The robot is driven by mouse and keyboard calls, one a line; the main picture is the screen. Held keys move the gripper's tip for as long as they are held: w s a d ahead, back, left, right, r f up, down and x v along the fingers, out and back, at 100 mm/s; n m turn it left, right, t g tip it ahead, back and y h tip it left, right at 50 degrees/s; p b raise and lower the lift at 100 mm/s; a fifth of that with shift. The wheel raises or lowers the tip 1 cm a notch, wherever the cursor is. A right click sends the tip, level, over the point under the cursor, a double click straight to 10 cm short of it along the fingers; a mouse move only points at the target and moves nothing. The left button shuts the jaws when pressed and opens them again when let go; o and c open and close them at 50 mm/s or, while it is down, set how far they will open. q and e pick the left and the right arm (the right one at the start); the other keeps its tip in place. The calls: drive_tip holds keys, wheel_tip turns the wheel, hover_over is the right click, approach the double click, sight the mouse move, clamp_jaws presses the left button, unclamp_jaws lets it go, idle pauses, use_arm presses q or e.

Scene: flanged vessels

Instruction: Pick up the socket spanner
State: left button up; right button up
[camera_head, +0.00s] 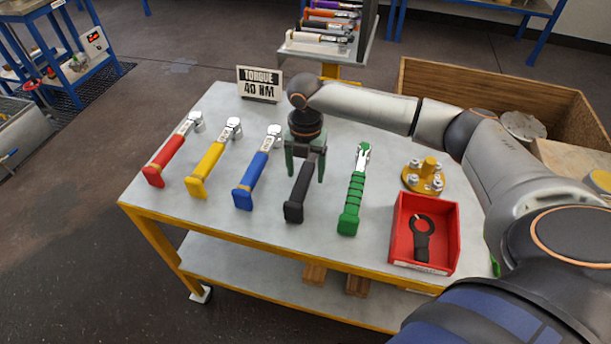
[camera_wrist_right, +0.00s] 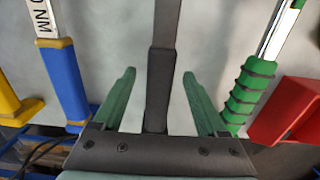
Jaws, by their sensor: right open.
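Several spanners with coloured handles lie in a row on the table: red (camera_head: 164,161), yellow (camera_head: 206,173), blue (camera_head: 249,185), black (camera_head: 298,197) and green (camera_head: 352,202). Which one is the socket spanner is not marked. My right gripper (camera_head: 305,174) points down over the black-handled spanner, with its green fingers open. In the right wrist view, the black handle (camera_wrist_right: 160,88) runs between the two open fingers (camera_wrist_right: 158,76) with a gap on each side. The head of the black spanner is hidden behind my gripper in the head view. My left gripper is out of view.
A sign reading "TORQUE 40 NM" (camera_head: 260,84) stands at the table's back edge. A red bin (camera_head: 453,240) holding a black ring-ended tool (camera_head: 422,238) and a yellow flanged part (camera_head: 425,180) are at the right. The blue and green handles flank my gripper closely.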

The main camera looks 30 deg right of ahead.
drive_tip(key=shift+f, duration=0.3)
clamp_jaws()
idle(0.4)
drive_tip(key=shift+r, duration=0.15)
